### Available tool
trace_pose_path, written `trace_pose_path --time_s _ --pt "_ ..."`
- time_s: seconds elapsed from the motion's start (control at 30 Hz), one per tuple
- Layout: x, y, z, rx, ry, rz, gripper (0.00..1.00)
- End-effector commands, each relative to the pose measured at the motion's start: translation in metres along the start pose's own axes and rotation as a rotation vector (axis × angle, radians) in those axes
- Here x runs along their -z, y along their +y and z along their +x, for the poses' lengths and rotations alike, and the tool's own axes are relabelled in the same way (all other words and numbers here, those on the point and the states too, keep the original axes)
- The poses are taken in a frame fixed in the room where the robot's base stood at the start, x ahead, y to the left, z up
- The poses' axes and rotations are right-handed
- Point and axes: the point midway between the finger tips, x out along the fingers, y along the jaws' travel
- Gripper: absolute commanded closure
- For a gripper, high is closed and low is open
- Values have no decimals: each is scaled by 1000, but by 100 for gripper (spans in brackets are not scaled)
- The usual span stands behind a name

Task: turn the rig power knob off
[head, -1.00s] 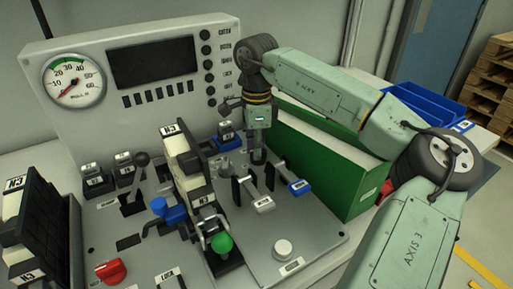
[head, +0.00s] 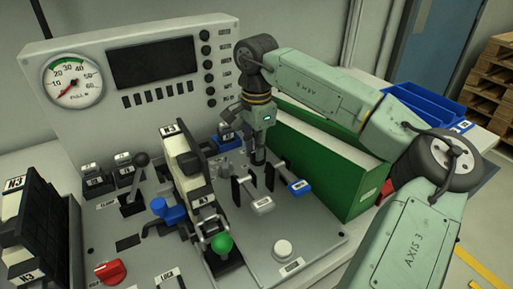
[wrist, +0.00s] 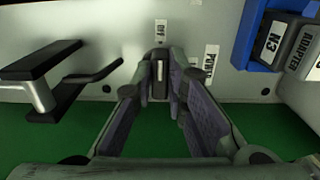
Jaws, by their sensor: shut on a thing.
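The power knob (wrist: 160,76) is a dark grip with a light strip, in the upper middle of the wrist view. An OFF label (wrist: 160,29) is straight above it, and a POWER label (wrist: 210,62) is to its right. The knob's long side lies in line with the OFF label. My gripper (wrist: 161,84) has its two pads on either side of the knob and is shut on it. In the head view my gripper (head: 259,152) points down at the panel, behind the levers; the knob cannot be made out clearly there.
White and blue levers (head: 262,205) stand just in front of my gripper. A green bin (head: 325,170) is close on the right. A gauge (head: 72,82) is on the back panel.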

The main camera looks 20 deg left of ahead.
Motion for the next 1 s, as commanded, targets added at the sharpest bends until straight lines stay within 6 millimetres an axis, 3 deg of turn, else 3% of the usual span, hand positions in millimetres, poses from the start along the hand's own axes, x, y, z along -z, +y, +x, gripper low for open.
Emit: trace_pose_path --time_s 0.17,0.2,0.5,0.83,1.0 --pt "0 0 0 1 0 -2 100" --pt "0 0 0 1 0 -2 85" --pt "0 0 0 0 0 -1 67" --pt "0 0 -4 0 1 0 67" --pt "0 -1 -28 3 2 0 67"
